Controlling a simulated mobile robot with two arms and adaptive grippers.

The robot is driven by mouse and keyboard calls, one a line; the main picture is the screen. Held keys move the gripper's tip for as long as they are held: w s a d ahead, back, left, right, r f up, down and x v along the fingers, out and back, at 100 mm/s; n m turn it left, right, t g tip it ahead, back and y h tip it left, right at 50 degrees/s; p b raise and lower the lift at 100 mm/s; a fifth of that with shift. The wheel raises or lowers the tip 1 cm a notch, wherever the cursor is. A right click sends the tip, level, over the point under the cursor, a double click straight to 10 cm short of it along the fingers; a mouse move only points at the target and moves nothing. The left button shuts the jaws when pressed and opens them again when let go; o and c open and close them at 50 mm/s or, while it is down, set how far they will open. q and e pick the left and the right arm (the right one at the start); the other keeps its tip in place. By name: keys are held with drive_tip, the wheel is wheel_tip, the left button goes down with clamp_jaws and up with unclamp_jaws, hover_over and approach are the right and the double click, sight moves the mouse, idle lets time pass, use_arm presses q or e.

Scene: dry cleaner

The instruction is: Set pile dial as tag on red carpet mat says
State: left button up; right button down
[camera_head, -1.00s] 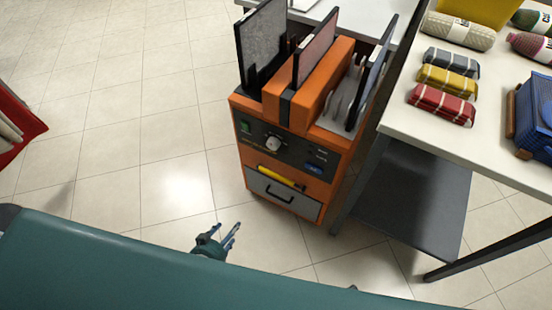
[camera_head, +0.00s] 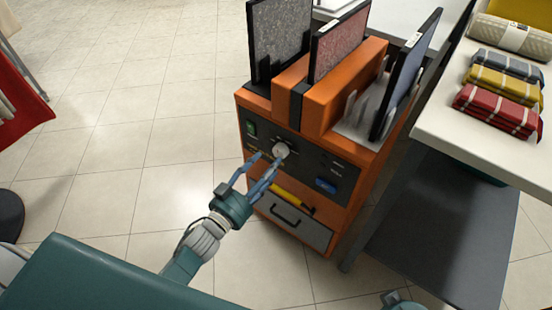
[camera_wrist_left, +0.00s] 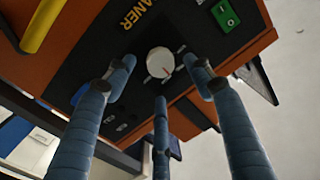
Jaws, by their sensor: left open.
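The pile dial (camera_head: 281,150) is a round white knob on the dark front panel of the orange carpet cleaner machine (camera_head: 335,100). In the left wrist view the dial (camera_wrist_left: 160,61) shows a red pointer line, with marks around it too small to read. My left gripper (camera_head: 265,164) is open, its blue fingers reaching to the panel around the dial, apart from it as far as I can tell. The red carpet mat (camera_head: 342,48) stands upright in the machine's middle slot. A small white tag (camera_head: 328,27) is on its edge, unreadable. A teal part of my right arm shows at the bottom edge.
A grey mat (camera_head: 280,40) and a blue mat (camera_head: 408,75) stand either side. The panel has a green switch (camera_head: 252,129); a yellow handle (camera_head: 290,195) and a drawer (camera_head: 295,222) are below. A table (camera_head: 470,140) with folded cloths stands right.

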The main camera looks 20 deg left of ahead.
sight(278, 155)
use_arm(q)
drive_tip(key=x, duration=0.4)
drive_tip(key=shift+w+d, duration=0.1)
drive_tip(key=shift+w, duration=0.3)
use_arm(e)
drive_tip(key=shift+v, duration=1.25)
drive_tip(key=shift+w, duration=0.2)
use_arm(q)
drive_tip(key=shift+f, duration=0.1)
drive_tip(key=c, duration=1.2)
